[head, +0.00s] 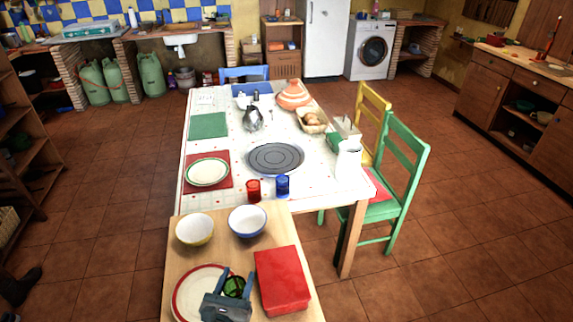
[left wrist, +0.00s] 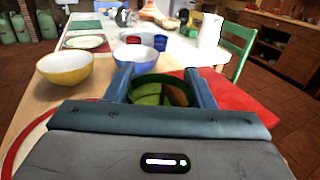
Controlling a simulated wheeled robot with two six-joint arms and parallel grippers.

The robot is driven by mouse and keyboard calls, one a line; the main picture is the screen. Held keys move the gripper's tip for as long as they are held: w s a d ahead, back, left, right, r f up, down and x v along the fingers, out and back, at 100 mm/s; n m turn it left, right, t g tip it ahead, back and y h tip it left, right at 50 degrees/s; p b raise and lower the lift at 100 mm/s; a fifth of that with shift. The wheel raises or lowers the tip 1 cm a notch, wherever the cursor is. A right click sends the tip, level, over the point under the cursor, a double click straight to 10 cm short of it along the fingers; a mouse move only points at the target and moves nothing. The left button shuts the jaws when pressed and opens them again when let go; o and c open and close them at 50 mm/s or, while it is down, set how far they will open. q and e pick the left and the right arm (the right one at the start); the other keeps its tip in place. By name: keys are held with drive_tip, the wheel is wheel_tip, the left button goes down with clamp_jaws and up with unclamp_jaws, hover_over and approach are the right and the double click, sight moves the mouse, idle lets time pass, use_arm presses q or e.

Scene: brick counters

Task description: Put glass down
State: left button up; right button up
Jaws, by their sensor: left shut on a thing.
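My left gripper (head: 234,276) is shut on a green glass (head: 236,288), over the near end of the wooden table (head: 236,248). In the left wrist view, the green glass (left wrist: 160,92) is upright between the two fingers, its open rim facing up. I cannot tell whether its base touches the table. A red-rimmed white plate (head: 187,300) lies to its left and a red box (head: 281,281) to its right. A red glass (head: 253,190) and a blue glass (head: 282,186) stand farther off on the dining table (head: 225,148). My right gripper is not in view.
A yellow bowl (head: 195,231) and a blue-rimmed bowl (head: 247,221) stand beyond the green glass. Bare wood shows between the bowls and the red box. A green chair (head: 405,165) stands right of the dining table.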

use_arm(q)
drive_tip(key=shift+w+a+r+m+h, duration=0.35)
drive_tip(key=shift+r+m+h, duration=0.05)
drive_tip(key=shift+r, duration=0.1)
drive_tip(key=w+a+r+m+g+h+b, duration=0.1)
drive_tip(key=a+r+m+g+h+b, duration=0.3)
drive_tip(key=r+m+g+h, duration=0.3)
drive_tip(key=shift+a+r+m+h+b, duration=0.45)
drive_tip(key=shift+r+h+b, duration=0.45)
drive_tip(key=shift+h, duration=1)
